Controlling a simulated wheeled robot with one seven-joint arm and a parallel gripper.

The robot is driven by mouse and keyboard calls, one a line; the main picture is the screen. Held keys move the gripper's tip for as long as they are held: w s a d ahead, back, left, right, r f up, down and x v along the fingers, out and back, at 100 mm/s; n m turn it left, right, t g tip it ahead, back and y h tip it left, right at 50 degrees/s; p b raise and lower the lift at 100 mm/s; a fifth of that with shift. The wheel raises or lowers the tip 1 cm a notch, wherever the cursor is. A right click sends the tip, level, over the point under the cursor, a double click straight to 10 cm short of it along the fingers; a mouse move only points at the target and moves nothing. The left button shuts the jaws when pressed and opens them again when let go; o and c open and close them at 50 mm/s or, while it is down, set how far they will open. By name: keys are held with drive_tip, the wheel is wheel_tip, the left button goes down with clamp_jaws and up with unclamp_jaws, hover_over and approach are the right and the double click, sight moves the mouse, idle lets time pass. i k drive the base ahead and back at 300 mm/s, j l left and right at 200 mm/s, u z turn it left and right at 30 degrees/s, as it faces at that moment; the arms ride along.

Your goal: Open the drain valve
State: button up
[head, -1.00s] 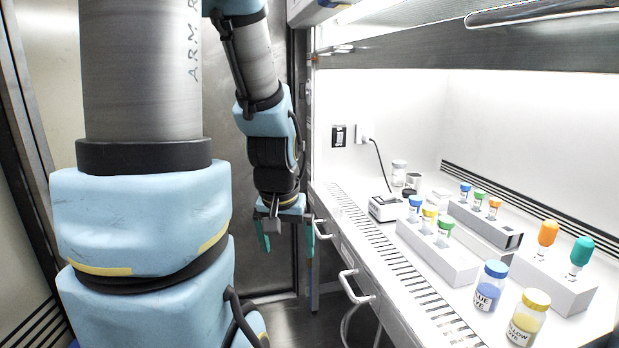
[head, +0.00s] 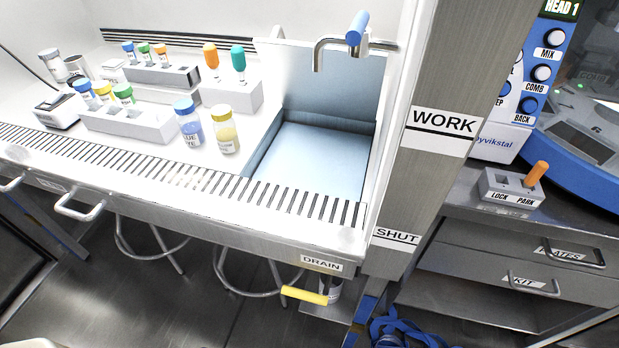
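The drain valve shows in the head view as a yellow lever handle (head: 304,295) under the front edge of the bench, below the DRAIN label (head: 321,264). The handle lies nearly level and points left from a fitting (head: 331,289) under the sink corner. The sink (head: 310,160) is a pale blue basin, with a blue-handled tap (head: 357,30) above it. My gripper is not in this view.
Dye bottles (head: 190,123) and vial racks (head: 128,124) stand left of the sink. Bench handles (head: 78,207) stick out in front. Stools (head: 170,250) stand under the bench. Blue straps (head: 405,332) lie on the floor right of the valve. A drawer cabinet (head: 520,250) stands at right.

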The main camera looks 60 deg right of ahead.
sight(321, 300)
drive_tip(key=z, duration=2)
drive_tip(key=k, duration=0.15)
drive_tip(key=k+u, duration=0.15)
drive_tip(key=u, duration=0.3)
drive_tip(key=k+j+u, duration=0.1)
drive_tip(key=u, duration=1.35)
drive_tip(key=k+j, duration=0.05)
